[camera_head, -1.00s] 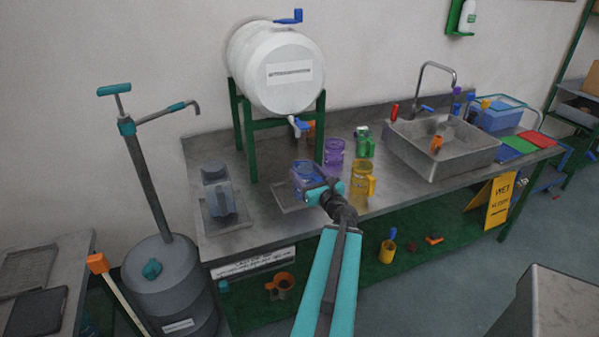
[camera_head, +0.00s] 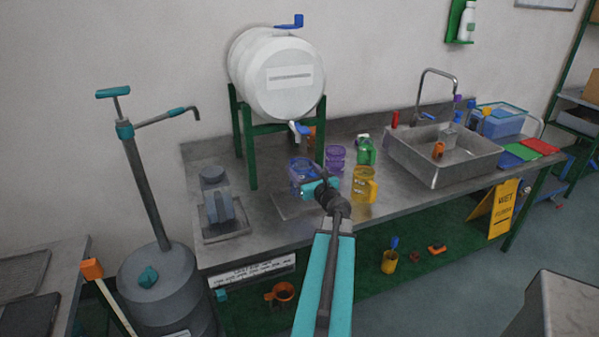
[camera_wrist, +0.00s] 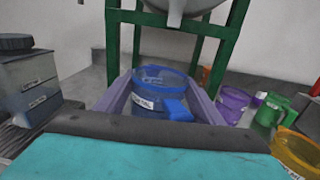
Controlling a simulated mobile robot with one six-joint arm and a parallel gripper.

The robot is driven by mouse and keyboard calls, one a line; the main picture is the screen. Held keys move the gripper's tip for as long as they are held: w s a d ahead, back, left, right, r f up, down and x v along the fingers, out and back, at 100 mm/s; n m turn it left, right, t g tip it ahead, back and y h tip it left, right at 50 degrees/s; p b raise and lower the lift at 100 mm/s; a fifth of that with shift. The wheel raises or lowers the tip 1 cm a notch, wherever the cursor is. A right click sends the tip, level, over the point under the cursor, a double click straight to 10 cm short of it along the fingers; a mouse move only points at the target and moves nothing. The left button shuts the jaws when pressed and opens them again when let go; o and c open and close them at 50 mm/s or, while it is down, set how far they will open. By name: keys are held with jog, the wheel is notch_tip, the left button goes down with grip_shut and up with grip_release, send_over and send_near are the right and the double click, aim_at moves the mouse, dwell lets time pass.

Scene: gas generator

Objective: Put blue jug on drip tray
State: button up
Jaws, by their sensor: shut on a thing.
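The blue jug (camera_head: 300,169) is a clear blue vessel with a label and a blue handle. My gripper (camera_head: 311,184) is shut on it. In the wrist view the jug (camera_wrist: 160,88) stands upright between the two fingers of my gripper (camera_wrist: 164,92), its handle towards me. A flat grey drip tray (camera_head: 288,208) lies on the counter in front of the barrel stand, below the barrel's blue tap (camera_head: 299,128). The jug is over the tray's back part; I cannot tell whether they touch. My gripper hides part of the tray.
The green barrel stand (camera_head: 249,150) is close behind and left of the jug. A purple jug (camera_head: 335,158), a green jug (camera_head: 366,151) and a yellow jug (camera_head: 364,184) stand to the right. A grey container (camera_head: 216,195) stands on another tray at left.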

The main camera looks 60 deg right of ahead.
aim_at(299, 163)
jog(key=shift+d+p+x, duration=0.3)
jog(key=shift+p+x, duration=0.1)
jog(key=shift+x, duration=1.35)
jog(key=shift+s+f, duration=0.1)
jog(key=shift+f, duration=0.1)
jog(key=shift+w+d+f, duration=0.15)
jog(key=shift+w+d, duration=0.15)
jog(key=shift+d, duration=0.1)
jog(key=shift+a+f+p, duration=0.1)
jog(key=shift+f+p, duration=0.55)
jog(key=shift+f, duration=1)
jog(key=shift+f, duration=0.15)
jog(key=o, duration=1.4)
jog(key=shift+r, duration=0.2)
jog(key=b+v, duration=0.3)
jog(key=v, duration=0.9)
jog(key=shift+s, duration=0.15)
